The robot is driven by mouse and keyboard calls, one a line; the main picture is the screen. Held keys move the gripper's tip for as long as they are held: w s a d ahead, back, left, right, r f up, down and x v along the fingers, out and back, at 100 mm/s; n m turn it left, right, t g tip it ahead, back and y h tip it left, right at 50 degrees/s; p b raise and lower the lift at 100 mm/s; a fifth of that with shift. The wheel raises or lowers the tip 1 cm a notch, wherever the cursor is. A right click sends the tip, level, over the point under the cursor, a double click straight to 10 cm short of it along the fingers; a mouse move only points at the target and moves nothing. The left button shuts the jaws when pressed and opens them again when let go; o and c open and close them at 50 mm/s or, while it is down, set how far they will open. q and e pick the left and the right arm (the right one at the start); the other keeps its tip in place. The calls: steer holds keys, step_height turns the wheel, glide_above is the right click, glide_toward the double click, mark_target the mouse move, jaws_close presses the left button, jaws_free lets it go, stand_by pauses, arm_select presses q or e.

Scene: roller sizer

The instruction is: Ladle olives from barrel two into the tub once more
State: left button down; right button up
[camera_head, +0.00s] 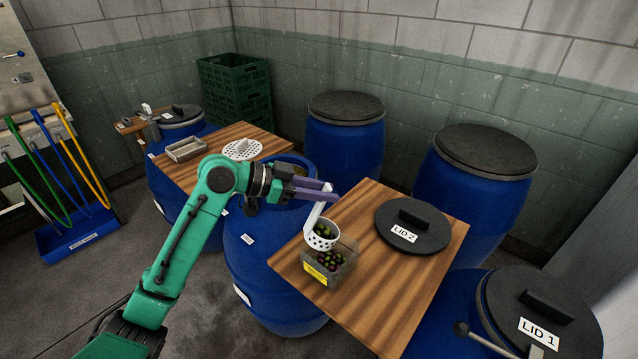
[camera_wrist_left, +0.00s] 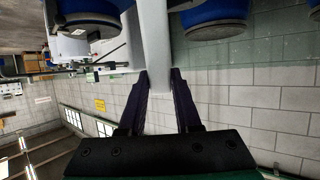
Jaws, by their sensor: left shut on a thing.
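My left gripper (camera_head: 324,192) is shut on the white handle of the ladle (camera_head: 320,240). The handle also shows between the two dark fingers in the left wrist view (camera_wrist_left: 154,50). The ladle's perforated cup hangs below the gripper and holds dark and green olives. The cup is right over the tub (camera_head: 347,270), a small box with a yellow label and olives in it; I cannot tell whether they touch. The open blue barrel (camera_head: 262,265), which appears to be barrel two, stands behind and left of the tub, its mouth partly hidden by my gripper. My right gripper is not in view.
The wooden board (camera_head: 368,305) under the tub also bears the lid marked LID 2 (camera_head: 425,238). A barrel with LID 1 (camera_head: 575,345) stands front right. Another board (camera_head: 210,185) holds a tray (camera_head: 186,150) and a white perforated disc (camera_head: 242,150). Closed barrels stand behind.

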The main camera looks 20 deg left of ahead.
arm_select(q)
steer(key=shift+w+d+g+y+p, duration=0.65)
steer(key=shift+d+y+p, duration=0.4)
steer(key=shift+p, duration=1)
steer(key=w+d+f+g+y+p, duration=0.4)
steer(key=d+f+g+y+p, duration=0.1)
steer(key=d+f+y, duration=0.2)
steer(key=shift+w, duration=0.4)
steer(key=shift+d+y, duration=0.1)
steer(key=shift+y, duration=0.15)
steer(key=shift+r, duration=0.1)
